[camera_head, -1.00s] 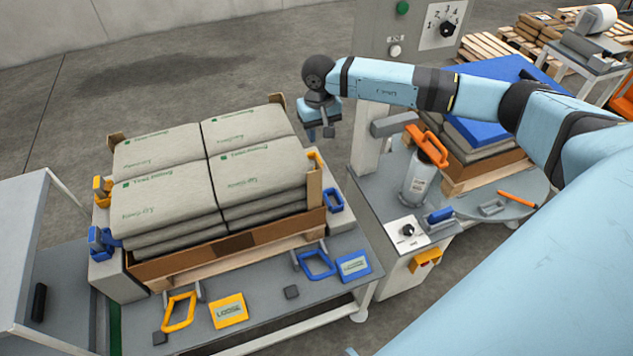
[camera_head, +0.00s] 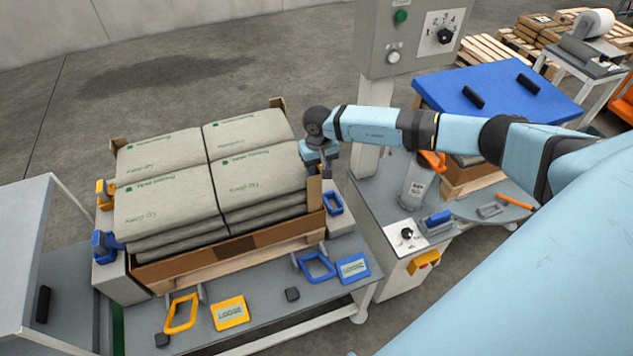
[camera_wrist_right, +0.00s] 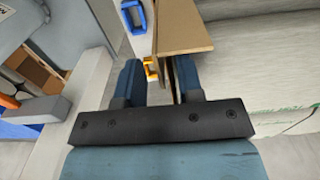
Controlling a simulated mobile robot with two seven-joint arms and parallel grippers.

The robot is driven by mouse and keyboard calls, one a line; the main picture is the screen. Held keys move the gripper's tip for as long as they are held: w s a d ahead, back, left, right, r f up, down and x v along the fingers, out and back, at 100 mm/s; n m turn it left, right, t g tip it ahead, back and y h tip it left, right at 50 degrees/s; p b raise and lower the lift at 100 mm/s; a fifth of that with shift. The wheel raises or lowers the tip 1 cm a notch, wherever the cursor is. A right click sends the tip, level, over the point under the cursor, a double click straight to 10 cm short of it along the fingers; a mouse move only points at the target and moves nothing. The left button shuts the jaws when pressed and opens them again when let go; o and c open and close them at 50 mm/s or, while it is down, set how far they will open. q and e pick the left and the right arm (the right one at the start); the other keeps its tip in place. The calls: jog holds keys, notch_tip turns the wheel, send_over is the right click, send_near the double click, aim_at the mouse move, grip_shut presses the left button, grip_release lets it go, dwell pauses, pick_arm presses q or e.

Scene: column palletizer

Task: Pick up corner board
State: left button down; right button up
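The near-right corner board (camera_head: 314,191) is a brown upright strip at the near-right corner of the sack stack. In the right wrist view its L-shaped top (camera_wrist_right: 184,36) shows, with one edge running down between the fingers, closer to the right-hand finger. My right gripper (camera_head: 322,172) is right at the board's upper part. In the right wrist view the gripper (camera_wrist_right: 158,78) has its fingers spread, with a gap visible beside the board. Contact with the board cannot be told. Other corner boards stand at the far right (camera_head: 278,103) and far left (camera_head: 117,142). My left gripper is not in view.
Grey sacks (camera_head: 165,200) fill a cardboard tray on a pallet. A blue clamp handle (camera_head: 333,203) sits just right of the board. A control panel post (camera_head: 372,130) stands right of my gripper. Blue and yellow frames lie on the bench front.

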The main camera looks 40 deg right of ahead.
grip_shut()
jog(key=shift+r, duration=0.2)
notch_tip(320, 180, up, 40)
jog(key=p, duration=0.2)
jog(key=shift+p, duration=0.3)
dwell(1.7)
jog(key=shift+f, duration=0.15)
